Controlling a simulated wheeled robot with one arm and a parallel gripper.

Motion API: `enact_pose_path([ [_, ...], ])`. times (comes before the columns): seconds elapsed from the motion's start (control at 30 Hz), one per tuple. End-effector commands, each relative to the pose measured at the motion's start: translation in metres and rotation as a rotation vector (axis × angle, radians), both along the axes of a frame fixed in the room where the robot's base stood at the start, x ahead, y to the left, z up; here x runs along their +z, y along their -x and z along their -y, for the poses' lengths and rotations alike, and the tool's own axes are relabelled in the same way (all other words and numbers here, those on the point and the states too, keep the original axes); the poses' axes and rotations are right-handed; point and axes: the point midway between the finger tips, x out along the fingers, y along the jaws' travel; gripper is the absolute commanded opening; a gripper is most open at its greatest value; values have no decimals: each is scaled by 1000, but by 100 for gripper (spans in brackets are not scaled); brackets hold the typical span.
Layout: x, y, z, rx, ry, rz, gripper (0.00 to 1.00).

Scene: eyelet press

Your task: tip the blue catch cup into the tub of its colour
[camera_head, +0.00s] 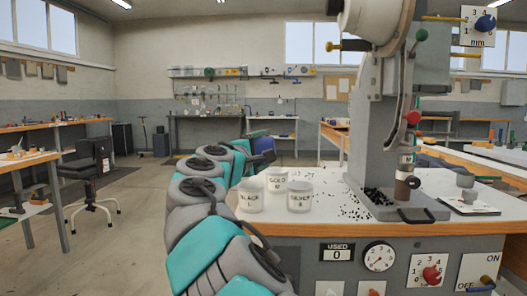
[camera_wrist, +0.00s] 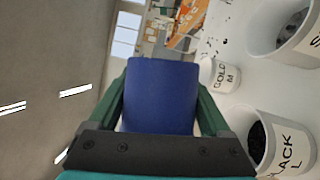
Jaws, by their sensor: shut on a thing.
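My gripper (camera_wrist: 161,88) is shut on the blue catch cup (camera_wrist: 160,105), one green finger on each side of it. In the head view the cup (camera_head: 261,138) shows as a small blue patch by the end of my arm, behind the tubs in the picture. The cup's mouth and contents are hidden. Three white labelled tubs stand on the bench: the BLACK tub (camera_head: 250,199) at left, the GOLD tub (camera_head: 277,181) behind, and the SILVER tub (camera_head: 300,196) at right. In the wrist view the BLACK tub (camera_wrist: 285,150) has dark contents. The cup is apart from the tubs.
The eyelet press (camera_head: 367,140) stands at the right of the bench, with small black eyelets (camera_head: 380,196) heaped at its base and scattered on the white top. A grey cup-like part (camera_head: 468,181) is at far right. Open floor lies left of the bench.

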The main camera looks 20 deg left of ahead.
Motion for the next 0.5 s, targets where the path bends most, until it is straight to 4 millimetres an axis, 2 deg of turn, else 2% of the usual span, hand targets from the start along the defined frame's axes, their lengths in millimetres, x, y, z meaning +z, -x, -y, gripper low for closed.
enact_pose_path([
  [0.27,1,0,1,0,-18,-3,29],
  [0.5,-3,-1,13,1,-280,-38,29],
])
